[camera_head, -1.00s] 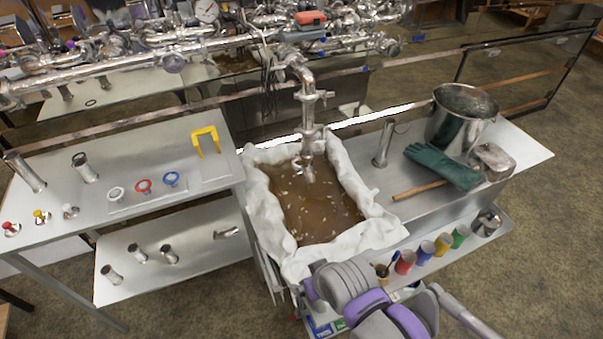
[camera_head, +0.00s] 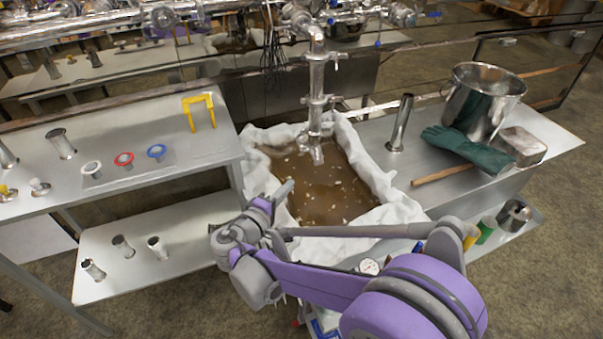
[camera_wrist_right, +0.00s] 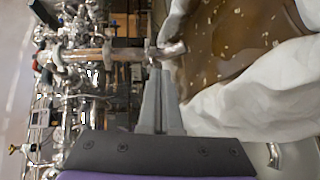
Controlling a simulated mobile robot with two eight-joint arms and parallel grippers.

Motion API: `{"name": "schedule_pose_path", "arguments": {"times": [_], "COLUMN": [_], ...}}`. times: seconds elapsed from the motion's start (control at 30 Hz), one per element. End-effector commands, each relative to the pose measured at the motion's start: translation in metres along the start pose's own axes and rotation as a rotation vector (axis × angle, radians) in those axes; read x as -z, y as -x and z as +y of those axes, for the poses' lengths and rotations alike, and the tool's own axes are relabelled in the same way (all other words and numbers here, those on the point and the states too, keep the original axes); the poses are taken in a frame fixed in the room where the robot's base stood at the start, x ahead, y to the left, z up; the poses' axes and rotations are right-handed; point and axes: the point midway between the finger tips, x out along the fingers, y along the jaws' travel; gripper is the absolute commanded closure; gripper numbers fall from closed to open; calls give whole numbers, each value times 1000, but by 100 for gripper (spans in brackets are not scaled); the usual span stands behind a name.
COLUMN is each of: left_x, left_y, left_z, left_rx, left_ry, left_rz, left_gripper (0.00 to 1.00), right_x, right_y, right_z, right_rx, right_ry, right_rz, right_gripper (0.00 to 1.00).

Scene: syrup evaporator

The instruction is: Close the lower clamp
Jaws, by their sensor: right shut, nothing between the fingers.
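A silvery vertical pipe (camera_head: 316,78) hangs over the pan of brown liquid, with metal clamp fittings along it. The lower clamp (camera_head: 314,138) is near the pipe's bottom end, just above the angled outlet; whether it is open or closed is too small to tell. In the right wrist view the pipe lies sideways, and the lower clamp (camera_wrist_right: 152,50) is just beyond my fingertips. My right gripper (camera_head: 287,186) is shut and empty, over the pan's left edge, below and left of the clamp. Its grey fingers (camera_wrist_right: 155,75) are together in the wrist view. My left gripper is out of view.
White cloth (camera_head: 262,185) lines the pan's rim (camera_head: 405,205). A pot (camera_head: 485,100), green gloves (camera_head: 468,150) and an upright tube (camera_head: 400,125) stand right.

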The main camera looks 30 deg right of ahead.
Motion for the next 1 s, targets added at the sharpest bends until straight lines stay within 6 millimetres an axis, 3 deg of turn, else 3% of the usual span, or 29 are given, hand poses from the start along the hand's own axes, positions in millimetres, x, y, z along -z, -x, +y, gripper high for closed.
{"name": "schedule_pose_path", "arguments": {"times": [0.03, 0.13, 0.37, 0.8, 1.0], "left_x": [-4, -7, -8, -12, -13], "left_y": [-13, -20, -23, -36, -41], "left_z": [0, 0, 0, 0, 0], "left_rx": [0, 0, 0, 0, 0], "left_ry": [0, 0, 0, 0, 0], "left_rz": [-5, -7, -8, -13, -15], "left_gripper": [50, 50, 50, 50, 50], "right_x": [15, 32, 40, 42, 23], "right_y": [-1, 1, -8, -96, -117], "right_z": [-13, -16, -12, 3, 7], "right_rx": [-50, -130, -174, -172, -171], "right_ry": [15, 31, 38, 39, 39], "right_rz": [13, 29, 36, 34, 35], "right_gripper": [100, 100, 100, 100, 100]}}
